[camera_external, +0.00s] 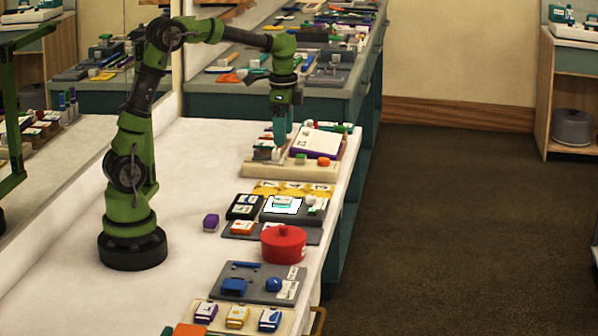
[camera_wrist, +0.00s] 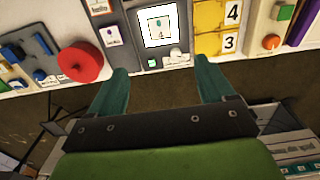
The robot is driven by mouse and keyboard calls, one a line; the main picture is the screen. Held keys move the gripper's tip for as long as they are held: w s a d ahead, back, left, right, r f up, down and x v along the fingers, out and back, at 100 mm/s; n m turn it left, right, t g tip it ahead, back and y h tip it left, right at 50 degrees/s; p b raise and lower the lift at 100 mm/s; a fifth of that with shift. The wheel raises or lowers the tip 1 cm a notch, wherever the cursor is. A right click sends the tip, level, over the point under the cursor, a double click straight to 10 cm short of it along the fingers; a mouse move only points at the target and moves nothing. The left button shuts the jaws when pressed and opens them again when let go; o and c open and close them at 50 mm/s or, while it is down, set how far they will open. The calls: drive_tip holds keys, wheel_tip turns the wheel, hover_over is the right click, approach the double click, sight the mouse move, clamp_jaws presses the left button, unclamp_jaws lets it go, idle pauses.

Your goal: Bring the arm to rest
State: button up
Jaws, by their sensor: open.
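My arm is green and black and stands on the white table (camera_external: 185,210). Its gripper (camera_external: 279,142) hangs down at the table's far part, over or just beside the beige tray (camera_external: 262,171) in the external view. In the wrist view my gripper (camera_wrist: 163,82) shows two teal fingers spread wide apart with nothing between them. Dark floor shows below and between the fingers there. I cannot tell the exact height of the fingertips over the tray.
A red round lidded pot (camera_external: 284,245) stands in front of a dark board with a white screen (camera_external: 283,205). Yellow number cards (camera_wrist: 212,16) lie beside that board. A grey board (camera_external: 258,287) with blue pieces is nearer. The table's left-middle is mostly clear, with a purple block (camera_external: 211,221).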

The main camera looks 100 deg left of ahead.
drive_tip(key=s+d+r+m+t, duration=0.1)
drive_tip(key=s+d+t, duration=0.1)
drive_tip(key=d, duration=0.6)
drive_tip(key=s+d+r+m+t+y, duration=0.1)
drive_tip(key=s+d+r+t, duration=0.1)
drive_tip(key=d, duration=0.7)
drive_tip(key=s+d+r+m+t+y, duration=0.1)
drive_tip(key=s+d+m+t, duration=0.1)
drive_tip(key=d, duration=0.6)
drive_tip(key=shift+s+d+r+t, duration=0.3)
drive_tip(key=shift+s+d+t, duration=0.1)
drive_tip(key=shift+t, duration=0.2)
